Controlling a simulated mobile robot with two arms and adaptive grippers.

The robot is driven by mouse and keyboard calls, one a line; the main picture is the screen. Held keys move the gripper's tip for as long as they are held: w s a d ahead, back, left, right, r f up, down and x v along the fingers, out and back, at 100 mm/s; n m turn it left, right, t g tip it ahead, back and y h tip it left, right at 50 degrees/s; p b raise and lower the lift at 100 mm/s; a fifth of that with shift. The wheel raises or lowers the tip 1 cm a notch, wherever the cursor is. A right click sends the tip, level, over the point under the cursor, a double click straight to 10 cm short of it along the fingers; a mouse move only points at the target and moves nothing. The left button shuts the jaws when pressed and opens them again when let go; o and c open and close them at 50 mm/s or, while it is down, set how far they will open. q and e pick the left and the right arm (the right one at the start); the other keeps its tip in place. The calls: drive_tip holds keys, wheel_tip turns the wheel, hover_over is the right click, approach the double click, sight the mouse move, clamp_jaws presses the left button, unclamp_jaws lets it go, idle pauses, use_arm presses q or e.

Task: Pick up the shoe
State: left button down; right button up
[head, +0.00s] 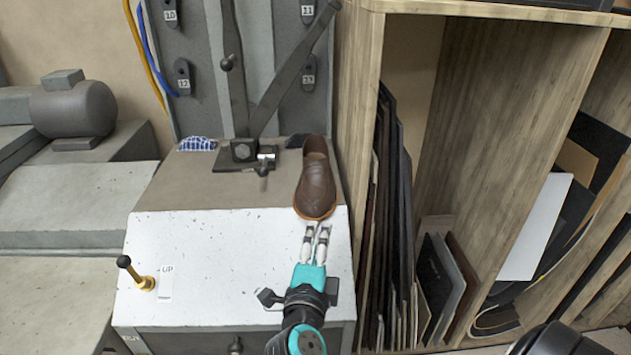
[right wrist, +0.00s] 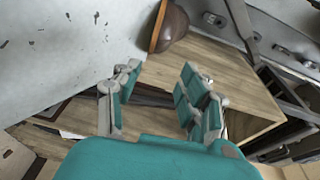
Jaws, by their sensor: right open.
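A brown leather shoe (head: 316,182) with a tan sole stands on top of the grey machine, near its right edge, toe toward me. My right gripper (head: 316,229) is just in front of the toe, with its fingers pointing at the shoe. In the right wrist view the gripper (right wrist: 160,85) is open and nothing is between its fingers. Part of the shoe (right wrist: 172,27) shows there beyond the fingertips, at the top. I cannot tell whether a fingertip touches the toe. My left gripper is not in view.
The machine's white sloped front (head: 220,240) carries a yellow-based black lever (head: 136,273) at left. A clamp (head: 246,152) and a blue checked cloth (head: 198,144) lie behind. A wooden shelf (head: 352,120) with upright sheets stands close on the right.

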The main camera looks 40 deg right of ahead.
sight(323, 212)
drive_tip(key=x, duration=0.3)
drive_tip(key=shift+w+d, duration=0.15)
drive_tip(key=shift+w, duration=0.05)
drive_tip(key=shift+w+d+f+b, duration=0.15)
drive_tip(key=shift+w+d+b, duration=0.15)
drive_tip(key=shift+w, duration=0.1)
drive_tip(key=b+x, duration=0.1)
drive_tip(key=x, duration=0.3)
drive_tip(key=shift+w, duration=0.25)
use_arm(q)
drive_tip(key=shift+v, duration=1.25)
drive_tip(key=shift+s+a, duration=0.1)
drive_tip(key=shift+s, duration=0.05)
use_arm(e)
drive_tip(key=shift+c, duration=0.2)
clamp_jaws()
